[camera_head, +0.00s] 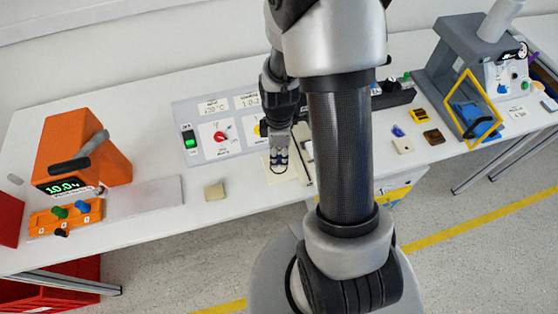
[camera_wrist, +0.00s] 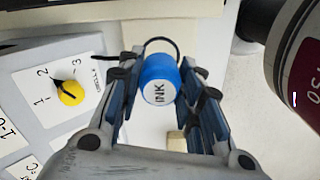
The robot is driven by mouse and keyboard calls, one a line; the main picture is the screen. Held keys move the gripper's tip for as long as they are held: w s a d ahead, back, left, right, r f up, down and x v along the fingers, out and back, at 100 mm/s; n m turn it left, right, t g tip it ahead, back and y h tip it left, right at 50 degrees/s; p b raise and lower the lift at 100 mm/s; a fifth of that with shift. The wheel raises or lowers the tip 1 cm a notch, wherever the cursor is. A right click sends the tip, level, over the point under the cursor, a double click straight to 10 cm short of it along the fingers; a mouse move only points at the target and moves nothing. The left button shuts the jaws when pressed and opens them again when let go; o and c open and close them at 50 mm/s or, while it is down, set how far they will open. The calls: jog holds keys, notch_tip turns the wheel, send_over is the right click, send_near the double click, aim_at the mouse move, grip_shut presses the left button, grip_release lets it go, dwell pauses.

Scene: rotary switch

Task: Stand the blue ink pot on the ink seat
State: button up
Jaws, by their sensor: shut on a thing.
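The blue ink pot (camera_wrist: 160,77) has a white end marked INK and sits between the fingers of my gripper (camera_wrist: 162,90) in the wrist view. My gripper is shut on it. In the head view my gripper (camera_head: 279,160) is low over the front of the table, just in front of the switch panel, above a pale cream patch (camera_head: 281,175). The pot cannot be told from the blue fingers there. I cannot tell for sure which thing is the ink seat.
The switch panel (camera_head: 203,155) has a red knob (camera_head: 221,136); its yellow knob (camera_wrist: 70,92) shows in the wrist view. An orange device (camera_head: 75,140) stands left. A grey machine with a yellow frame (camera_head: 461,82) stands right. Small blocks (camera_head: 403,146) lie before it. A beige block (camera_head: 214,191) lies front left.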

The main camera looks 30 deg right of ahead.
aim_at(279, 160)
jog(key=shift+f+b, duration=0.6)
jog(key=shift+f, duration=1.35)
jog(key=shift+f, duration=0.1)
jog(key=o, duration=1.1)
notch_tip(279, 160, up, 13)
jog(key=p, duration=0.4)
jog(key=shift+f, duration=0.2)
jog(key=s+a+r+m+t, duration=0.1)
jog(key=s+a+r+m, duration=0.15)
jog(key=r, duration=0.45)
jog(key=s+a+r+m+t, duration=0.1)
jog(key=s+a+r+m, duration=0.2)
jog(key=r, duration=0.5)
jog(key=s+a+r+m+t, duration=0.1)
jog(key=s+r+m, duration=0.1)
jog(key=s+a+r+m, duration=0.2)
jog(key=s, duration=0.1)
jog(key=s+a+r+m+t, duration=0.1)
jog(key=s+a+r+m, duration=0.1)
jog(key=s, duration=0.1)
jog(key=shift+a+t, duration=0.15)
jog(key=shift+t, duration=0.15)
